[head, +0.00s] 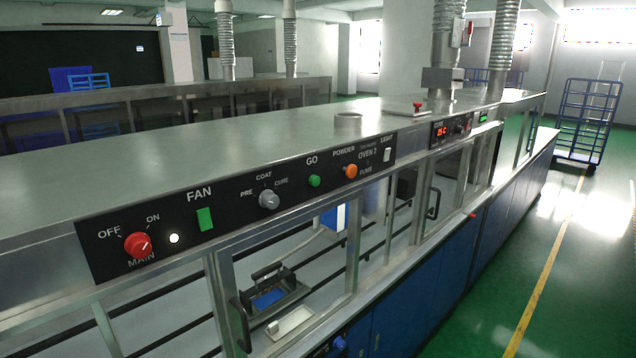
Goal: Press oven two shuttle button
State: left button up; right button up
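A black control panel (240,208) runs along the front top edge of a long metal machine. A round green button (314,181) under the word GO sits on it. Right of it is an orange knob (351,171), with small lettering that reads OVEN 2 beside it. No label with the word shuttle is readable. Left of the green button are a grey COAT knob (269,199), a green FAN switch (205,219) and a red MAIN knob (138,245) beside a lit white lamp (174,238). Neither of my grippers is in view.
Below the panel, a framed opening shows a metal holder with a blue insert (268,298). A second panel with a red display (440,131) is farther along. A blue cart (584,120) stands at the far right. The green floor (500,270) beside the machine is clear.

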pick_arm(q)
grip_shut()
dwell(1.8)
